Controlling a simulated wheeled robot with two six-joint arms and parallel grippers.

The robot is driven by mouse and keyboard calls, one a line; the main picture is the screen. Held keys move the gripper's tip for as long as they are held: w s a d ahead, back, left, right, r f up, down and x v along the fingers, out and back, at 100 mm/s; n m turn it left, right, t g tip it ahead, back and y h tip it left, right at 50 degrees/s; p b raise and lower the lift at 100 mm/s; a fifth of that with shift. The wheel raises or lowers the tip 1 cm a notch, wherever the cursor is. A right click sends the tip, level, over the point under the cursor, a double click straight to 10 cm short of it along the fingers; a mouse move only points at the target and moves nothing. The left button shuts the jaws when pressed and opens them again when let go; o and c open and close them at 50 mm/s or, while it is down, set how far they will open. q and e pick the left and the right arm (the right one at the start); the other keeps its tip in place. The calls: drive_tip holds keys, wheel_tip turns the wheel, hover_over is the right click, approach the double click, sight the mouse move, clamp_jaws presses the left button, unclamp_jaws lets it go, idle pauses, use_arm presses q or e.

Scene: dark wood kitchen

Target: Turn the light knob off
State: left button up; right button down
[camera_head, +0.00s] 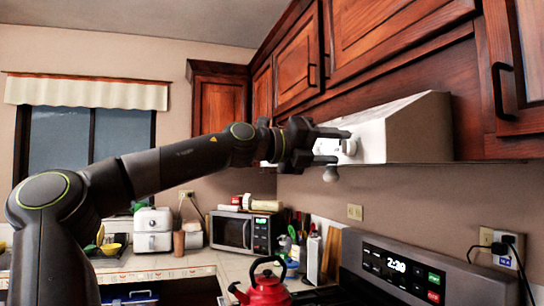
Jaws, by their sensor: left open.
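The white range hood (385,118) hangs under the wall cabinets. A pale round knob (350,147) shows on its front face. My left gripper (338,147) is open at the hood's left front, one finger above the other. The knob lies between or just past the fingertips; I cannot tell whether they touch it. A small whitish bulb-shaped thing (330,174) shows just below the lower finger. The gripper hides the hood's left part. My right gripper is not in view.
Dark wood cabinets (400,35) with black handles run above the hood. Below stand a stove with a lit clock panel (400,270) and a red kettle (265,288). A microwave (232,232) and a white appliance (153,231) stand behind. The air below the hood is mostly clear.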

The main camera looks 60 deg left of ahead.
use_arm(q)
drive_tip(key=b+v, duration=0.9)
drive_tip(key=v, duration=0.7)
drive_tip(key=shift+w, duration=0.1)
